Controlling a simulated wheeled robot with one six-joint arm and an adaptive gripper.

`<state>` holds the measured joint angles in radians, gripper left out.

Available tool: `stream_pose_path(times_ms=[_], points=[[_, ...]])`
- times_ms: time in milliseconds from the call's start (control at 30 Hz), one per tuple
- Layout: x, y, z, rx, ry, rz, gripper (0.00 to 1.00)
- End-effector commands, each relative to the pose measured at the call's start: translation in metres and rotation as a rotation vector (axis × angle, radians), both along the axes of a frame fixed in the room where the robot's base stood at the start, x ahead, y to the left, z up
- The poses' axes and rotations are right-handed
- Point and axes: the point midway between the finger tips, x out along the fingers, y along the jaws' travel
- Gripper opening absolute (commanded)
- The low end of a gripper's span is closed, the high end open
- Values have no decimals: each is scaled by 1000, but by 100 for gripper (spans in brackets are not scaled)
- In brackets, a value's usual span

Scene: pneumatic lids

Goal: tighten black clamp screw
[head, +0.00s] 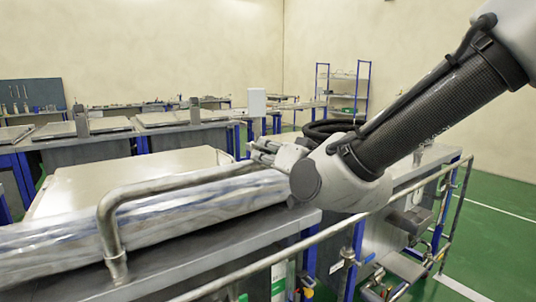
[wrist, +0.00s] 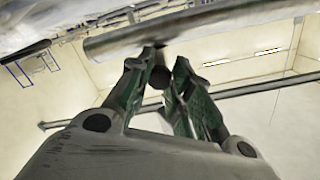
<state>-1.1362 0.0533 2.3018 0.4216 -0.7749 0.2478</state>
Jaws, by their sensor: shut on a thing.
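My gripper (head: 266,151) is at the far end of the bent metal pipe (head: 180,183) above the workbench in the head view. In the wrist view my gripper (wrist: 163,72) has its two green-sided fingers closed on a small dark round piece, which looks like the black clamp screw (wrist: 159,77). The pipe (wrist: 190,32) crosses just beyond the fingertips there. The screw is hidden behind my wrist and fingers in the head view, and how far it is turned cannot be told.
A plastic-wrapped roll (head: 150,212) lies along the bench under the pipe. A pale flat lid (head: 125,180) is behind it. A metal rail (head: 330,230) runs along the front. Other benches (head: 185,135) stand behind; green floor (head: 495,235) is clear at right.

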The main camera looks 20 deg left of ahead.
Motion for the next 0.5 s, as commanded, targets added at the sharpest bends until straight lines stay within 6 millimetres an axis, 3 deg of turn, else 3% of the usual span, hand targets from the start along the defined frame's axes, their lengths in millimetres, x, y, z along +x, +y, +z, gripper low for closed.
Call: stream_pose_path(times_ms=[500], points=[[1,-1,-1,316,370,-3,0]])
